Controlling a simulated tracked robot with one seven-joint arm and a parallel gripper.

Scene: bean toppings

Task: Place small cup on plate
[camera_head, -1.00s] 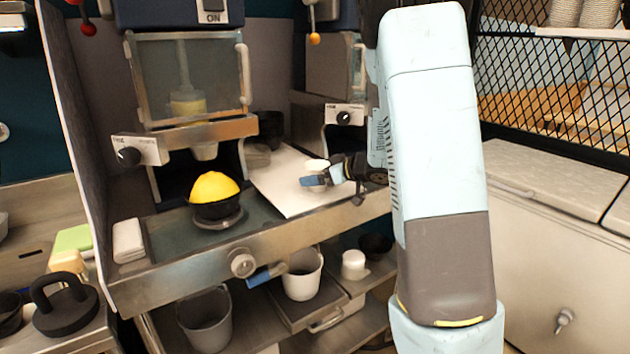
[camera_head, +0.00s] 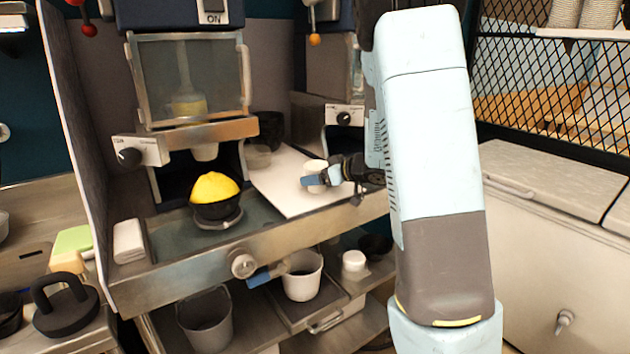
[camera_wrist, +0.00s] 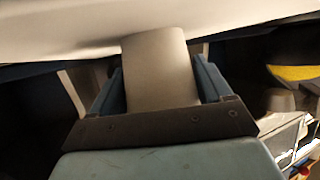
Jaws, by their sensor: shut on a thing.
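My gripper (camera_head: 318,181) is shut on a small white cup (camera_head: 315,165), over the white flat board (camera_head: 287,198) at the middle of the counter. The cup's rim shows above the blue fingertip and a little of its body below. The wrist view shows the grey-looking cup (camera_wrist: 160,70) between both blue fingers, with the pale surface (camera_wrist: 60,32) across the top. I cannot tell whether the cup touches the board. A round grey plate (camera_head: 232,220) lies under a dark bowl (camera_head: 217,211) heaped with yellow topping (camera_head: 214,187), left of my gripper.
A dispensing machine (camera_head: 190,80) stands behind the bowl, with a second one (camera_head: 335,85) to its right. A front rail (camera_head: 285,247) edges the counter; a white pot (camera_head: 301,276) sits below.

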